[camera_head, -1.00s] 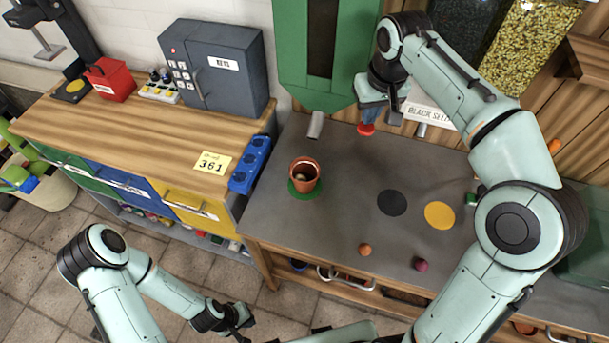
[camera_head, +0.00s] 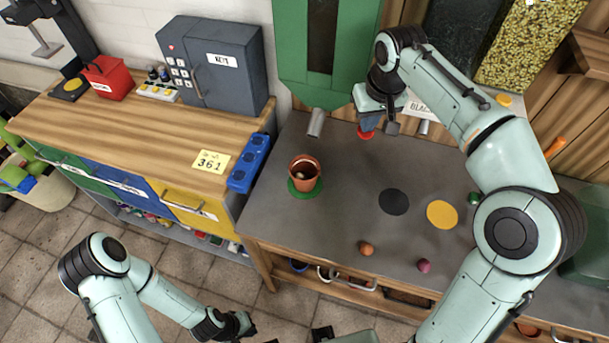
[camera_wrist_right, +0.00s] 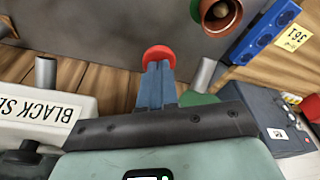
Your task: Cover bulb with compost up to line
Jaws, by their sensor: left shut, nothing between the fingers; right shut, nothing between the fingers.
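A terracotta pot (camera_head: 304,168) stands upright on a green disc (camera_head: 305,187) on the grey bench. A pale bulb (camera_head: 301,175) shows inside it against dark brown; I cannot make out a fill line. The pot also shows at the top of the right wrist view (camera_wrist_right: 208,27). A green dispenser (camera_head: 325,85) with a grey spout (camera_head: 316,123) is mounted behind the pot. My right gripper (camera_head: 368,128) is shut and empty, its fingertips at a red button (camera_head: 364,134). In the right wrist view the button (camera_wrist_right: 158,52) is right at the fingertips. My left gripper (camera_head: 240,326) is shut and empty, low in front.
A black disc (camera_head: 394,201) and a yellow disc (camera_head: 441,214) lie on the bench right of the pot. An orange-brown ball (camera_head: 366,248) and a purple ball (camera_head: 424,265) lie near the front edge. A blue holder (camera_head: 248,163) is left of the pot.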

